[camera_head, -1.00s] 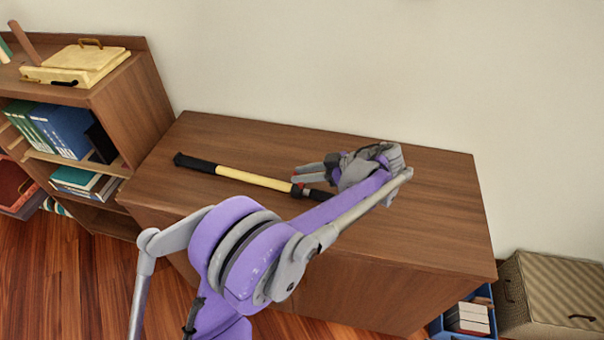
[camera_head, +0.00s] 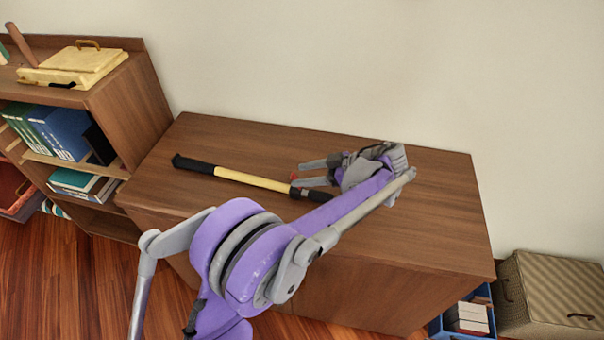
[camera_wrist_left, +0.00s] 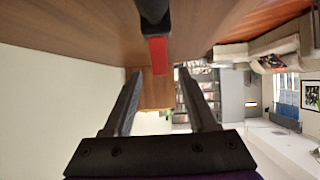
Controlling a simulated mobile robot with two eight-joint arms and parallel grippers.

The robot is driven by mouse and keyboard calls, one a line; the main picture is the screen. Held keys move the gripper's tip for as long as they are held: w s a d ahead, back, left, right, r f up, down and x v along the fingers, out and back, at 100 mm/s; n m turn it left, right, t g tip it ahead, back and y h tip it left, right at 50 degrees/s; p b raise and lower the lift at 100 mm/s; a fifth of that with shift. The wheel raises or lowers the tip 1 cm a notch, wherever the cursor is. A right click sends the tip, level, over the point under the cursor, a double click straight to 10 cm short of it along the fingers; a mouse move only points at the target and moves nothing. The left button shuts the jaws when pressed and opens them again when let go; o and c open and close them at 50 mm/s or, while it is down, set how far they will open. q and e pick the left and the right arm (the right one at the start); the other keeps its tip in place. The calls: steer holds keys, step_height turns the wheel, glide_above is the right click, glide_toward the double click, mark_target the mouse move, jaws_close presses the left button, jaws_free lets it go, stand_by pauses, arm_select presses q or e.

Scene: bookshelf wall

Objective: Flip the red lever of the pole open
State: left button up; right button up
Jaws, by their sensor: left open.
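In the left wrist view, the red lever (camera_wrist_left: 158,55) stands out from the dark pole (camera_wrist_left: 153,15), between and just beyond the two open fingers (camera_wrist_left: 160,74). I cannot tell whether a finger touches it. My right gripper is out of view.
The wooden cabinet (camera_head: 430,225) has free room on its top around the pole. A bookshelf (camera_head: 140,95) with books and a yellow box (camera_head: 75,65) stands at left. A patterned box (camera_head: 550,290) and a blue bin (camera_head: 437,328) are at lower right. The wall is behind.

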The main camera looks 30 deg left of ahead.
arm_select(q)
steer(key=v, duration=1)
steer(key=shift+p, duration=0.3)
steer(key=shift+s+a, duration=0.1)
